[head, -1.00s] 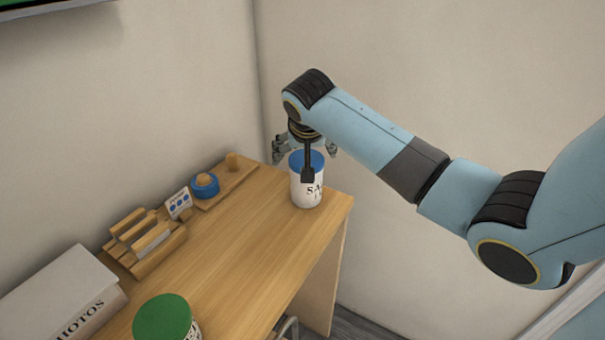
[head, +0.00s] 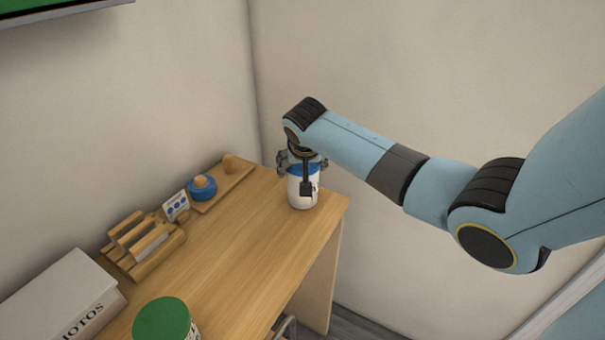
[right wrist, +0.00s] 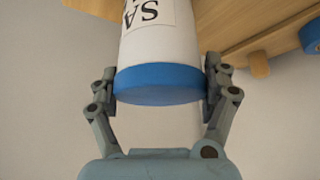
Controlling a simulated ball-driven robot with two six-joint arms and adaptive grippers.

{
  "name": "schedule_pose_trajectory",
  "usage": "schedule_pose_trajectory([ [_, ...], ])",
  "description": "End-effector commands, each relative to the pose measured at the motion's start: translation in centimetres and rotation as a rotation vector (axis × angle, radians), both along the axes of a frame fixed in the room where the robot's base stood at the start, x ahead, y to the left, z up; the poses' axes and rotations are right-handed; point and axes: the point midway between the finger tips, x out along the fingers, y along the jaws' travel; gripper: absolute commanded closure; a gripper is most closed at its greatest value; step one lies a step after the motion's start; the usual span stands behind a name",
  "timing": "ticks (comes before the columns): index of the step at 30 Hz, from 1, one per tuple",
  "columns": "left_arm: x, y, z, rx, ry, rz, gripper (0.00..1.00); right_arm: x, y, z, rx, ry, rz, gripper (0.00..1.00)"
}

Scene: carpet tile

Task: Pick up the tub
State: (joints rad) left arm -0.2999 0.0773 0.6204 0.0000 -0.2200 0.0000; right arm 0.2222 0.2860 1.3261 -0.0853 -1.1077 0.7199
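A white tub (head: 301,193) with a blue lid and dark lettering stands upright on the desk near its far right corner. In the right wrist view the tub (right wrist: 158,45) shows lid nearest me, with part of its label. My right gripper (right wrist: 160,88) comes down from above, with one finger on each side of the blue lid. Both finger pads appear to touch the lid's sides. In the head view my right wrist and gripper (head: 302,166) hide part of the lid. A second tub with a green lid (head: 163,320) stands at the near edge of view. My left gripper is out of view.
The wooden desk (head: 235,235) is clear in its middle. Along the wall stand a photo box (head: 55,300), a wooden letter rack (head: 143,245), a small card (head: 176,206) and a wooden tray (head: 236,178) with a blue ring-shaped item (head: 202,188). Walls meet behind the tub.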

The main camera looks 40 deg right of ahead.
Motion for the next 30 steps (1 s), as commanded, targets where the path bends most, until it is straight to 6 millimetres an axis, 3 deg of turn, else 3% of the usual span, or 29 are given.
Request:
schedule_pose_trajectory([
  [1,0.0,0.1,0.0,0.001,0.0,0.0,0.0,0.0,0.0,0.0,0.0,0.0,0.0,0.43],
  [10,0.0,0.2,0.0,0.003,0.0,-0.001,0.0,0.2,-0.1,0.2,-0.002,-0.005,0.001,0.8],
  [20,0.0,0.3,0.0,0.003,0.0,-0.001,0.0,0.2,0.0,0.5,-0.002,-0.006,0.002,0.8],
  [30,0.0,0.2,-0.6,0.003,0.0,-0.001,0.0,0.3,-0.1,3.3,-0.004,-0.009,0.002,0.8],
])
